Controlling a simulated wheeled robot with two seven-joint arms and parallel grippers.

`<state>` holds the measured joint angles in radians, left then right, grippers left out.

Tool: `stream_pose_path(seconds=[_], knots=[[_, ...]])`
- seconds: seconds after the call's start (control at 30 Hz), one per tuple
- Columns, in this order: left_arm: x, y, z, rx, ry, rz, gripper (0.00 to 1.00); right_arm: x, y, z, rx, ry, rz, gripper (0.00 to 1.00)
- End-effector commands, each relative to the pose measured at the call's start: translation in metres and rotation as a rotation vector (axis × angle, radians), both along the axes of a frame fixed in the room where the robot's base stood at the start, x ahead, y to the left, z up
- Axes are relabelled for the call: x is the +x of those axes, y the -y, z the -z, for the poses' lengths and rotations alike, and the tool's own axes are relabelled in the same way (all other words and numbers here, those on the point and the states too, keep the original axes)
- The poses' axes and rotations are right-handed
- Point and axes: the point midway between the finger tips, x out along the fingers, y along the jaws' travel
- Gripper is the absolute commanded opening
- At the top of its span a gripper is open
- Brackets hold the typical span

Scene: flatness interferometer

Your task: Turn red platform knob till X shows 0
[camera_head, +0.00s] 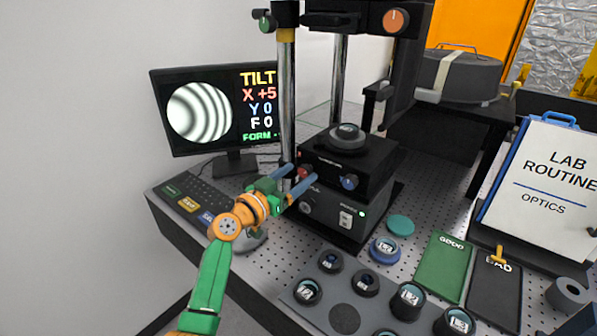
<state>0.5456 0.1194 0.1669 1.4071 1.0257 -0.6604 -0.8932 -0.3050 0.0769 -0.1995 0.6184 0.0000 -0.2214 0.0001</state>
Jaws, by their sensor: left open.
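The red platform knob (303,173) is on the left part of the black platform's front. My left gripper (297,180) is at it, with its two blue fingers open and pointing at the knob, one on each side in this view. Whether the fingers touch the knob I cannot tell. A blue knob (349,182) is on the same platform, further right. The monitor (215,112) shows TILT, X +5, Y 0, F 0 and a round pattern of curved fringes. My right gripper is not in view.
A keyboard (197,199) lies in front of the monitor. A grey tray (345,318) with several round optics is at the front. Green (441,266) and black (495,288) mats and a Lab Routine clipboard (545,185) are at right. A chrome post (287,95) rises behind the gripper.

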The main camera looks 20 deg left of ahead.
Motion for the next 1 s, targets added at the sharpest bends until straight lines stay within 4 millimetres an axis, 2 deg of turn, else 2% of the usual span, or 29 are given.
stream_pose_path(seconds=[0.3, 0.33, 0.6, 1.0], knots=[[0.0058, 0.0026, 0.0005, 0.001, -0.001, 0.000, 0.74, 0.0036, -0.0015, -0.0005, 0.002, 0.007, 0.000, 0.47], [0.0057, 0.0026, 0.0005, 0.001, -0.001, 0.000, 0.72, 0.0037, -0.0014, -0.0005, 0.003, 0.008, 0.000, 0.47], [0.0055, 0.0025, 0.0007, 0.001, -0.001, 0.000, 0.00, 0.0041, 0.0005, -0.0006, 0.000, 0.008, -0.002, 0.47], [0.0054, 0.0021, 0.0012, -0.069, -0.026, 0.001, 0.00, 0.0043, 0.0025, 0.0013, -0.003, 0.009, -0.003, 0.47]])
